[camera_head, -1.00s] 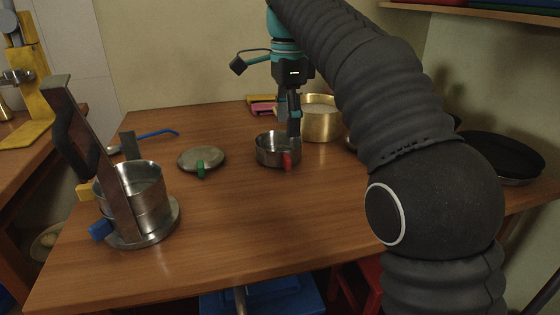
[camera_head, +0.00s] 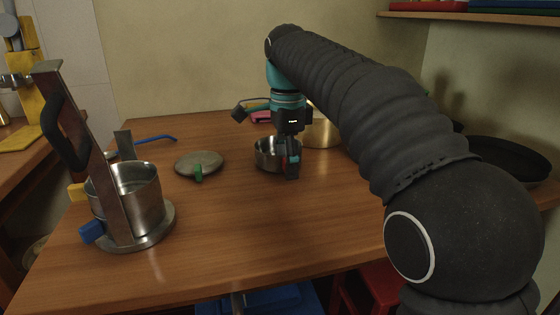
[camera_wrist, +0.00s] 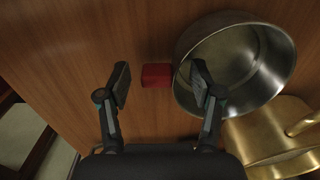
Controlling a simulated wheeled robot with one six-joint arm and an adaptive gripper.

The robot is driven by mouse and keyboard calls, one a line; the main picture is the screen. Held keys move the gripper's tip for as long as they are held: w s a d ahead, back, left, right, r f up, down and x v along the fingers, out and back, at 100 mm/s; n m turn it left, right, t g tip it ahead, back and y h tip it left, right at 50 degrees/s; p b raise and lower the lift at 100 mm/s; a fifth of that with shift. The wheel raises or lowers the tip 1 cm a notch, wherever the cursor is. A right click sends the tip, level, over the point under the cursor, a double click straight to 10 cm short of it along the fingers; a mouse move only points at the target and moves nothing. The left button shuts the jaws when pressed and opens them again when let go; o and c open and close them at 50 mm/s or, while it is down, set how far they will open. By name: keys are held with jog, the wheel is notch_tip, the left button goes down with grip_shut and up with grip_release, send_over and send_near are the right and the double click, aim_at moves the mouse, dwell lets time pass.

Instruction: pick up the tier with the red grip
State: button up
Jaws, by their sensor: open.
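The tier with the red grip is a round steel bowl (camera_head: 265,150) on the table, right of centre; it also shows in the wrist view (camera_wrist: 270,92). Its red grip (camera_wrist: 157,75) lies between my two open fingers in the wrist view, a little ahead of the tips. In the head view the grip is mostly hidden behind my fingers. My gripper (camera_head: 291,168) points down at the near side of the tier; it also shows in the wrist view (camera_wrist: 160,84). The right finger overlaps the tier's rim in that view; I cannot tell whether it touches.
A brass pot (camera_head: 322,132) stands close behind the bowl at right. The table front (camera_head: 240,235) is clear.

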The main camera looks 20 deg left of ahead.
grip_shut()
jog(key=shift+r, duration=0.1)
